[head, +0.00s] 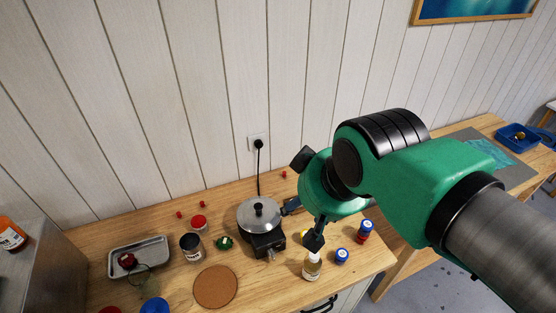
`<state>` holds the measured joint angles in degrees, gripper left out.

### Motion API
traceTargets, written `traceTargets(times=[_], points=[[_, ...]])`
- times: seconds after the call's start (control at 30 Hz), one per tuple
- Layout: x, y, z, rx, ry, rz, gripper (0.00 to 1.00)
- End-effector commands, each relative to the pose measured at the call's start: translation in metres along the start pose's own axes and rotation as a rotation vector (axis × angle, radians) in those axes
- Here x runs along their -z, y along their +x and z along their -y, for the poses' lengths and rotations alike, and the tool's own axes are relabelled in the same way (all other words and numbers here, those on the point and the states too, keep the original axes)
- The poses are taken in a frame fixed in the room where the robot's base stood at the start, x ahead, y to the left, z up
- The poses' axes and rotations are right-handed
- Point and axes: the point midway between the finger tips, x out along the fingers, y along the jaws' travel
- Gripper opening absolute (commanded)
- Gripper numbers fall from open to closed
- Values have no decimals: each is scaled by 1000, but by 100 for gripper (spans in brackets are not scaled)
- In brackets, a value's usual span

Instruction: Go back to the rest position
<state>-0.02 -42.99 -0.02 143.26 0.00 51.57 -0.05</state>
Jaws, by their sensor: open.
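My green arm reaches in from the right over the wooden worktop (175,275). My gripper (314,241) is a small dark shape below the green wrist and is open. It is just above or behind a bottle (313,267) with pale yellow contents and a white label. I cannot tell whether it touches the bottle. The gap between its fingers is hidden from this angle.
A lidded pot (258,213) stands on a black burner (266,244). A cork mat (215,287), a tin (191,247), a metal tray (140,246) and blue-lidded jars (342,256) lie around. A wall (150,110) rises behind. A second table (485,126) is right.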

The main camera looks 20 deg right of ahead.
Motion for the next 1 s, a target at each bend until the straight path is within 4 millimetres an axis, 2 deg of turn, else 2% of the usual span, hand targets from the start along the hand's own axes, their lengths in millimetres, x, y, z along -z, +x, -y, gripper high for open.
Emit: traceTargets(times=[0.17, 0.6, 0.77, 1.0], points=[[-8, 14, 0, 0, 1, 0, 53], [-38, 70, 0, 0, 1, 0, 53], [-42, 78, 0, 0, 1, 0, 53], [-41, 77, 0, 0, 1, 0, 53]])
